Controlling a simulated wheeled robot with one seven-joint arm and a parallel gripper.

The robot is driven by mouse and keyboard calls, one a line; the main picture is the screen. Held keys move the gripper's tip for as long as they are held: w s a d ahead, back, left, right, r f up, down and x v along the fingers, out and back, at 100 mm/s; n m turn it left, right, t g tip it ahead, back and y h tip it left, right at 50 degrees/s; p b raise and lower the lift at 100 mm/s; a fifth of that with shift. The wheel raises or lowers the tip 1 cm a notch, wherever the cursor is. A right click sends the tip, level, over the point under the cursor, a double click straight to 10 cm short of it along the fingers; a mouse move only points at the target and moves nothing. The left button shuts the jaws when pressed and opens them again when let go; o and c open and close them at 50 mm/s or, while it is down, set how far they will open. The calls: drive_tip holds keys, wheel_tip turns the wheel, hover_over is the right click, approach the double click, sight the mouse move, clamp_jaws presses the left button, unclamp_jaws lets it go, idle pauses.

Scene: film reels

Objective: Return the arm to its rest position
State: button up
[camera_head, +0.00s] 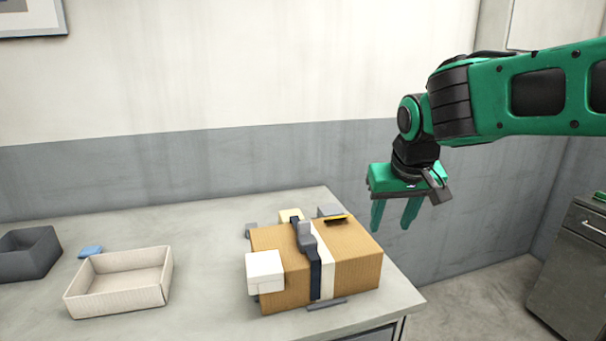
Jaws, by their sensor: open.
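My gripper (393,213) is at the end of my green and black arm, in the upper right of the head view. Its two green fingers point down and stand apart, with nothing between them. It hangs in the air to the right of and above the brown box on the table, clear of it. The arm reaches in from the right edge of the picture.
A brown box (360,267) with straps, a white block (265,268) and small grey pieces around it sits near the right end of the grey table (205,318). A cream tray (120,297), blue item (90,251) and dark bin (28,255) are left. A cabinet (575,265) stands right.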

drive_tip(key=s+d+f+m+g+h, duration=0.1)
drive_tip(key=s+d+f+m, duration=0.15)
drive_tip(key=s+d, duration=0.55)
drive_tip(key=s+d+f+m+g, duration=0.25)
drive_tip(key=s+d, duration=0.25)
drive_tip(key=d, duration=0.5)
drive_tip(key=s+d+f+m, duration=0.1)
drive_tip(key=s+d+f, duration=0.1)
drive_tip(key=s, duration=0.5)
drive_tip(key=s+d+f+m+g+y, duration=0.1)
drive_tip(key=s+d+f, duration=0.1)
drive_tip(key=s+f, duration=0.2)
drive_tip(key=s, duration=0.3)
drive_tip(key=shift+s, duration=0.3)
drive_tip(key=shift+w+f, duration=0.3)
drive_tip(key=shift+w, duration=0.4)
